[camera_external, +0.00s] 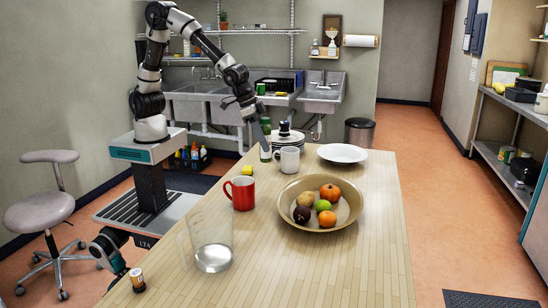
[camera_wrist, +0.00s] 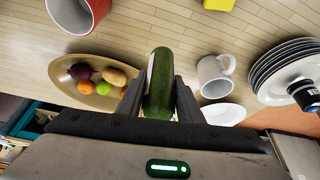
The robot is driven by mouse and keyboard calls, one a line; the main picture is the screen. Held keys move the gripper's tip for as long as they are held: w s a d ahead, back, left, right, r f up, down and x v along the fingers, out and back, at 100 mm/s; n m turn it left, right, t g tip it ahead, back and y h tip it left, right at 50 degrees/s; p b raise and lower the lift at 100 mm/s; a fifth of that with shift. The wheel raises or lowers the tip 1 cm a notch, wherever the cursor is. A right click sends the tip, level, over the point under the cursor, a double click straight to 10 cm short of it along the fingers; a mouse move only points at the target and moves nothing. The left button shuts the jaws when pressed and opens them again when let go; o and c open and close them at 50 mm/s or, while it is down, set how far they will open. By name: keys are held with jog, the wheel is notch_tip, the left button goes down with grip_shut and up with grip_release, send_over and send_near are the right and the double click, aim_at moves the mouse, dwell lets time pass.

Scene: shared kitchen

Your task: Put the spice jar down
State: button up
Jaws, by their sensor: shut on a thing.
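A green cylindrical spice jar (camera_wrist: 158,85) with a pale label edge is between the two fingers of my gripper (camera_wrist: 158,100) in the wrist view. The fingers press on it from both sides. In the external view my gripper (camera_external: 262,138) points down at the far left edge of the wooden table (camera_external: 330,262).
The table's right side is clear.

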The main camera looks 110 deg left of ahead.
notch_tip(320, 180, down, 10)
jog(key=shift+s+r, duration=0.1)
jog(key=shift+s, duration=0.05)
dwell(0.3)
jog(key=shift+d+f+b, duration=0.1)
jog(key=shift+f+b, duration=0.2)
jog(key=o, duration=1.2)
jog(key=shift+r, duration=0.1)
jog(key=shift+s+r, duration=0.1)
jog(key=shift+r, duration=0.45)
jog(key=p+v, duration=0.1)
jog(key=v, duration=1)
